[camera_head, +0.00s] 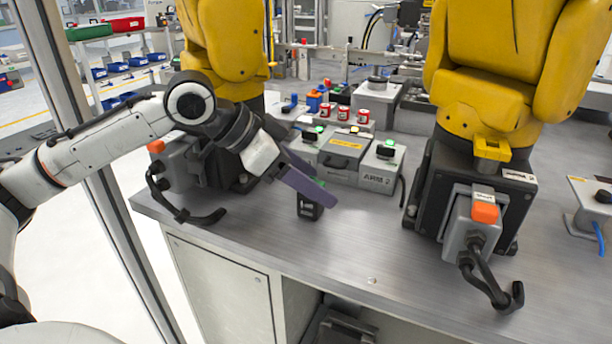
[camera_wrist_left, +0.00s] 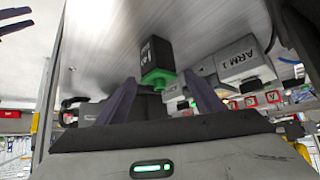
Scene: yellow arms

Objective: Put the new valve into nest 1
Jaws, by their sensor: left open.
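A black block with a green end, likely the new valve (camera_head: 309,209), stands on the steel bench below my left gripper (camera_head: 316,194). In the left wrist view this valve (camera_wrist_left: 154,56) shows pale lettering on its black side, and its green end faces the gripper. The open dark purple fingers of my left gripper (camera_wrist_left: 163,88) lie on either side of the green end, apparently not closed on it. Two dark purple fingers, apparently my right gripper (camera_wrist_left: 34,18), show apart at that view's upper left corner. I cannot tell which place is nest 1.
Grey boxes stand behind the valve, one marked ARM 2 (camera_head: 377,178); another marked ARM 1 (camera_wrist_left: 240,60) shows in the wrist view. Yellow robot arms (camera_head: 490,110) flank the boxes. The front bench strip (camera_head: 360,250) is mostly clear.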

